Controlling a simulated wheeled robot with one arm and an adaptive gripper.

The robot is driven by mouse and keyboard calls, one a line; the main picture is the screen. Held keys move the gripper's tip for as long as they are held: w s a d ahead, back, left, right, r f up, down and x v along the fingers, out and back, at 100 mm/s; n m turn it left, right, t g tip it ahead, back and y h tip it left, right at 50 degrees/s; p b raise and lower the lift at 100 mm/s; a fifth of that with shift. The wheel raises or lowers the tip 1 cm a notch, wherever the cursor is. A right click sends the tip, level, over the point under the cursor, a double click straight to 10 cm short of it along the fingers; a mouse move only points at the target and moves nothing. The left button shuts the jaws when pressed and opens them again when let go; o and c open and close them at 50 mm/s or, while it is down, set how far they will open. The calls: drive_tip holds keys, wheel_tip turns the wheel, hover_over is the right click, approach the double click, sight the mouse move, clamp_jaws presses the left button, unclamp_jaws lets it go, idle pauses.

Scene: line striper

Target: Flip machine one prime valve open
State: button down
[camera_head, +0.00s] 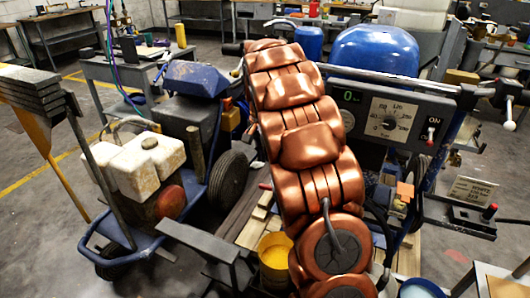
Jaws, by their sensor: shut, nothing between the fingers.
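A line striper with a dark control panel (372,112) stands behind my copper arm, right of centre. Its panel has a lit green display, a round gauge (389,122) and a red-tipped switch (430,138). A short red-tipped lever (490,212) stands on a dark bracket (455,215) at the right, below a small placard (472,190) with unclear text. I cannot tell whether this lever is the prime valve, or which machine is number one. My arm crosses the middle of the view and covers part of the striper. My gripper is not visible.
A second blue machine with a dirty white engine (145,165) stands at the left. A yellow bucket (275,250) is low in the centre, and a blue tank (372,50) is behind the panel. Benches line the back. A ball-ended lever (509,125) juts out at right. Bare floor shows at far left.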

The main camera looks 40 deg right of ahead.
drive_tip(key=s+a+r+n, duration=0.3)
drive_tip(key=s+a+r, duration=0.1)
drive_tip(key=s+a, duration=0.6)
drive_tip(key=s+a+f+n+g, duration=0.1)
drive_tip(key=s+a+n, duration=0.3)
drive_tip(key=s, duration=0.9)
drive_tip(key=s+a+f+n, duration=0.2)
drive_tip(key=s+a+n, duration=0.2)
drive_tip(key=s+a, duration=0.4)
drive_tip(key=s, duration=0.5)
drive_tip(key=shift+s+a+f+g, duration=0.2)
drive_tip(key=shift+f+g, duration=0.15)
drive_tip(key=shift+g, duration=0.05)
drive_tip(key=shift+s, duration=0.1)
